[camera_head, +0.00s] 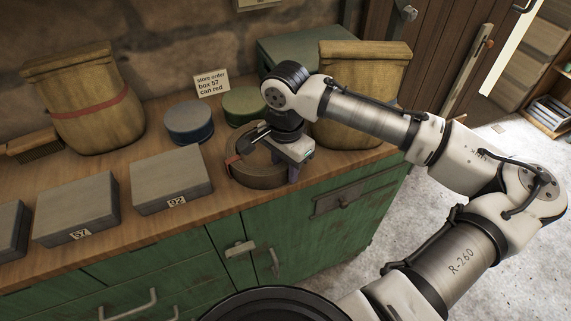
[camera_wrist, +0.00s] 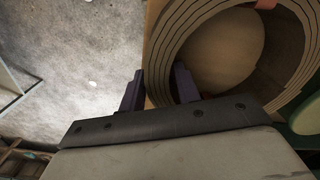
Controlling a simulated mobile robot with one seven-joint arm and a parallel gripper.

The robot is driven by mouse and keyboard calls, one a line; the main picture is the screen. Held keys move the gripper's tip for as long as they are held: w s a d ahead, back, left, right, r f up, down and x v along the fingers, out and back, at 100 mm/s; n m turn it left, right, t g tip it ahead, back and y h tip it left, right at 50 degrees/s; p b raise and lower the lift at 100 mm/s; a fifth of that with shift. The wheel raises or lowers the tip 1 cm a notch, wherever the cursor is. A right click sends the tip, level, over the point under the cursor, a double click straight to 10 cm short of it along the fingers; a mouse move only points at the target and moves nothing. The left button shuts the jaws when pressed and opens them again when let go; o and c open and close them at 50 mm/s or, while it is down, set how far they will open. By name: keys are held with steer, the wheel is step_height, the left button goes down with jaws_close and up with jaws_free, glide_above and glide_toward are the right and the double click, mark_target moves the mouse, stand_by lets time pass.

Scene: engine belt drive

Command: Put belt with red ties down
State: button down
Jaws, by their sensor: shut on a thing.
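The belt with red ties (camera_head: 248,172) is a brown coiled ring at the front edge of the wooden counter, with a red tie (camera_head: 232,159) on its left side. My gripper (camera_head: 292,170) is over its right side, shut on the belt wall. In the wrist view the layered belt (camera_wrist: 172,48) curves up from between my fingers (camera_wrist: 158,88), with a bit of red tie at the top. The belt appears to be at counter level; whether it rests fully on the wood is hard to tell.
Boxes marked 92 (camera_head: 172,181) and 57 (camera_head: 77,211) stand left on the counter (camera_head: 135,224). Blue (camera_head: 189,122) and green (camera_head: 243,103) round tins stand behind the belt, by a card (camera_head: 212,84). A sack (camera_head: 362,85) stands close behind my gripper; another sack (camera_head: 85,100) is left.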

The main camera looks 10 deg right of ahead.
steer(key=c, duration=1)
jaws_free()
step_height(320, 180, up, 12)
steer(key=shift+b, duration=0.45)
